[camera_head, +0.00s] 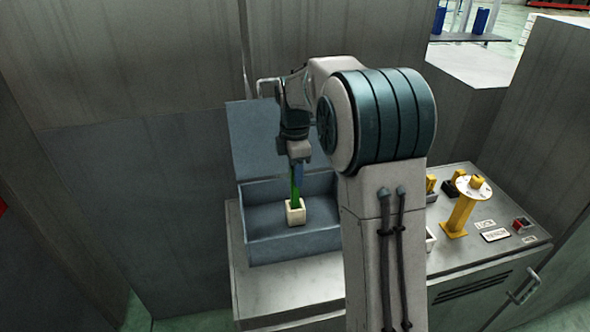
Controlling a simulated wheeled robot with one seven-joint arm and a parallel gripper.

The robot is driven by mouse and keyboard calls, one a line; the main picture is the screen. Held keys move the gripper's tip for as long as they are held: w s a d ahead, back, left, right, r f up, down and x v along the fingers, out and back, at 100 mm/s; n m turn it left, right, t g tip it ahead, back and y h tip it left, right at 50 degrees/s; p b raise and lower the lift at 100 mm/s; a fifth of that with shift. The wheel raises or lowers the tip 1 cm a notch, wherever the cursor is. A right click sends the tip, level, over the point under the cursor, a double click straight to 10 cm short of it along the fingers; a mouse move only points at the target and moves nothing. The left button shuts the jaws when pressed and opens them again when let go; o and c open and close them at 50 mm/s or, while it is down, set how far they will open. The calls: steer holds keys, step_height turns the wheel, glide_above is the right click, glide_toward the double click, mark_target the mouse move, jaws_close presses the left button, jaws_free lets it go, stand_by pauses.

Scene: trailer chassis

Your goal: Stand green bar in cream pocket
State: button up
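The green bar (295,189) is upright beneath my gripper (297,172). The bar's upper part is at the fingers, and my gripper appears shut on it. The cream pocket (295,216) is a small square block with an open top, standing inside a blue-grey open box. The bar's lower end is at the pocket's opening and seems to be inside it. How deep it sits is too small to tell. My arm covers the area to the right of the pocket.
The blue-grey box (268,249) has a raised lid at the back and walls around the pocket. It stands on a grey cabinet top (275,291). To the right are a yellow post with a round white plate (459,208) and small panel fittings.

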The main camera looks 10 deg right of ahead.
step_height(320, 180, up, 12)
steer(key=shift+s+r, duration=0.1)
steer(key=shift+r, duration=0.1)
steer(key=s+f+m+t, duration=0.1)
steer(key=s+f+m, duration=0.2)
steer(key=s+m, duration=0.3)
steer(key=s+f+m+t, duration=0.1)
steer(key=s+f+m, duration=0.2)
steer(key=s, duration=0.9)
steer(key=s+f+m+t, duration=0.1)
steer(key=s+f+m, duration=0.3)
steer(key=s+m, duration=0.5)
steer(key=shift+s+a, duration=0.15)
steer(key=shift+s, duration=0.3)
